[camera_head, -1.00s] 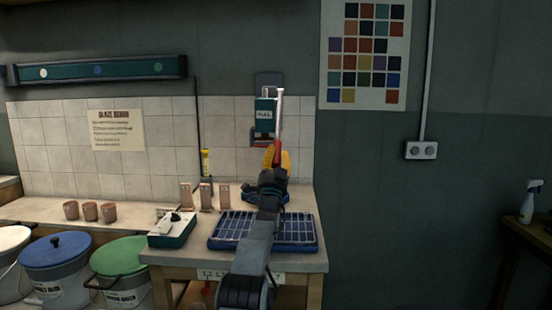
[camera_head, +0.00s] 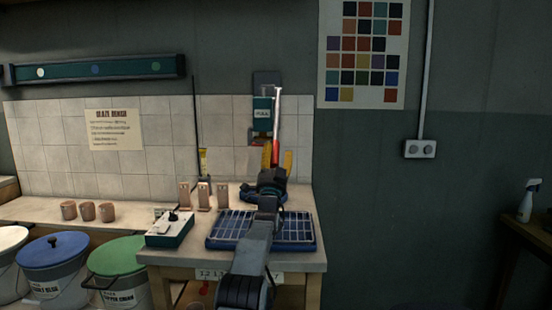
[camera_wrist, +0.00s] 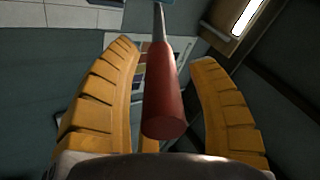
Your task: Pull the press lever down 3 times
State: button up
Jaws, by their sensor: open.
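The press lever (camera_head: 276,122) is a pale rod with a red grip at its lower end, in front of a green press box (camera_head: 262,113) on the tiled wall. In the wrist view the red grip (camera_wrist: 163,100) lies between my two yellow fingers, with gaps on both sides. My gripper (camera_head: 277,160) is open around the lever's grip, and its fingers also show in the wrist view (camera_wrist: 163,75). The base of the press is partly hidden behind my arm.
A blue gridded tray (camera_head: 225,232) lies on the bench below my arm. Lidded buckets (camera_head: 55,260) are on the floor at left.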

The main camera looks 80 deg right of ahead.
jog(key=shift+a+f, duration=0.1)
jog(key=shift+a, duration=0.05)
jog(key=v, duration=1.1)
jog(key=shift+a+f, duration=0.15)
jog(key=shift+a, duration=0.1)
dwell(0.4)
jog(key=shift+c, duration=0.4)
